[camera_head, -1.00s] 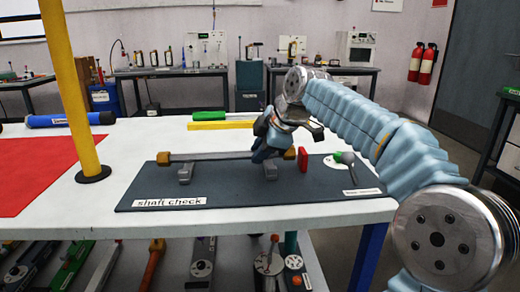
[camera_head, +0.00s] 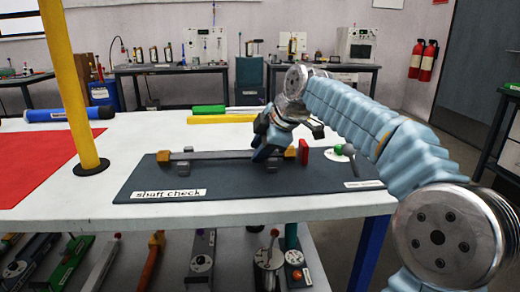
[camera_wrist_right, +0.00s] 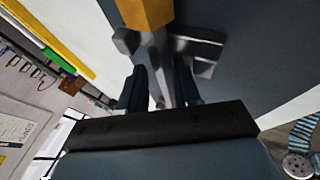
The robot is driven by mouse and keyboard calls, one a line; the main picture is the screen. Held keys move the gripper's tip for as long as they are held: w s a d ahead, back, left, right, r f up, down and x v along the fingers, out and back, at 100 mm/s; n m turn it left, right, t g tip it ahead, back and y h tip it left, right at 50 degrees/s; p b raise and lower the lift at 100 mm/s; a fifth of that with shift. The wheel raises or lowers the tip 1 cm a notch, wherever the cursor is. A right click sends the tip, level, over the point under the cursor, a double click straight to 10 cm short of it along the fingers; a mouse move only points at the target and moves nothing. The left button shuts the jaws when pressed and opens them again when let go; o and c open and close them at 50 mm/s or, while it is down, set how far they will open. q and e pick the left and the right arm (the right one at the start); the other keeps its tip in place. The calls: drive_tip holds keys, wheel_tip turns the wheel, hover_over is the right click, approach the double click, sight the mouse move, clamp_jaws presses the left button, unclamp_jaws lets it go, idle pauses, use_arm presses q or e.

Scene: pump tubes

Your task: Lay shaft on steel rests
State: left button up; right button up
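The shaft, a long grey bar (camera_head: 222,155) with orange-yellow ends, lies level across two grey steel rests on the dark mat (camera_head: 225,185) labelled "shaft check". The left rest (camera_head: 182,167) shows parts in front of and behind the bar. The right rest (camera_head: 271,166) is partly hidden by my right gripper (camera_head: 260,154). In the wrist view the shaft (camera_wrist_right: 163,70) runs between my right gripper's two dark fingers (camera_wrist_right: 160,90), with a narrow gap at the left finger. The right rest (camera_wrist_right: 197,52) stands beside the shaft near its orange end (camera_wrist_right: 145,12). My left gripper is out of view.
A red block (camera_head: 303,151) stands just beyond the shaft's right end. A green-tipped knob (camera_head: 339,149) is on a white disc to the right. A yellow post (camera_head: 74,80) rises at the left. Green and yellow bars (camera_head: 222,119) lie behind the mat.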

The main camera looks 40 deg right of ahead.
drive_tip(key=shift+s+a+f, duration=0.15)
drive_tip(key=shift+f, duration=0.2)
drive_tip(key=p+v, duration=0.2)
drive_tip(key=v, duration=1.2)
drive_tip(key=shift+r, duration=0.25)
drive_tip(key=shift+w, duration=0.2)
